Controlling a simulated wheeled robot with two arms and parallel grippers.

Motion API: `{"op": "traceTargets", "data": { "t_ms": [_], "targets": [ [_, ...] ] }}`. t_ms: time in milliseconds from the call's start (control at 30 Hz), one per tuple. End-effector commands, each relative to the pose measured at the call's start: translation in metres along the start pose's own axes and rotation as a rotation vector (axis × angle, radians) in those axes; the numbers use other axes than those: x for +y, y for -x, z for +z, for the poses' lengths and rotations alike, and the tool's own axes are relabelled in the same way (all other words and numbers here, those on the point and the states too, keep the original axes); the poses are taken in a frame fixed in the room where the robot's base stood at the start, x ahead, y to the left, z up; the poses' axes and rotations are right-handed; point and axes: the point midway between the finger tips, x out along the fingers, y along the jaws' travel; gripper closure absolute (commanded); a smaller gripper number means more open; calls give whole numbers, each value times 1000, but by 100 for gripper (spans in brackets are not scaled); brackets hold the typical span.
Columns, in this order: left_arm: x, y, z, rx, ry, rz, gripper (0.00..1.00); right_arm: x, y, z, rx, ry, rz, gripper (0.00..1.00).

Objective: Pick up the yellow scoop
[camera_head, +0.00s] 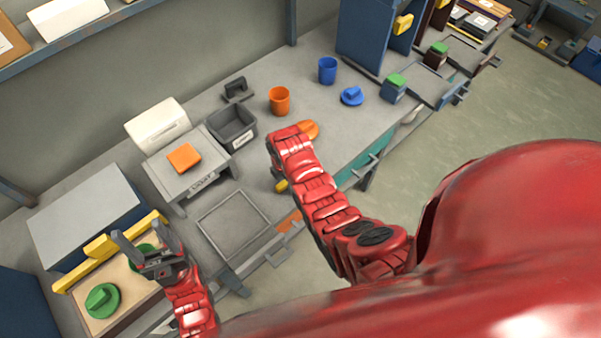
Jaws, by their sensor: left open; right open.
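A small yellow piece (281,186), which looks like part of the yellow scoop, shows on the bench beside my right wrist. The rest of it is hidden, so its full shape is unclear. My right gripper (277,173) points down there, mostly hidden behind my red wrist; it is open, and I cannot tell whether it touches the yellow piece. My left gripper (142,238) is open and empty, with its fingers spread, over the tan-topped box with green round pieces at the lower left.
A grey tray (204,219) lies left of my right arm. Behind are a grey bin (254,132), an orange cup (279,102), a blue cup (327,71) and a blue lid-like piece (352,96). An orange round piece (312,127) sits close to my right wrist. A yellow bar (75,277) edges the tan-topped box.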

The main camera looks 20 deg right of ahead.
Motion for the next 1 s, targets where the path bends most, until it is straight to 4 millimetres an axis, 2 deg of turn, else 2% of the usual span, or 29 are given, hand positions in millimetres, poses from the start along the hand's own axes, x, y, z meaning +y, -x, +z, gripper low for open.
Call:
{"op": "traceTargets", "data": {
  "t_ms": [233,267,600,1000],
  "targets": [
    [0,0,0,0,0,0,35,0,-2,0,0,0,-1,35],
    [0,0,0,0,0,0,35,0,-2,0,0,0,-1,39],
    [0,0,0,0,0,0,35,0,-2,0,0,0,-1,100],
    [0,0,0,0,0,0,35,0,-1,0,-1,0,-1,100]
  ]
}}
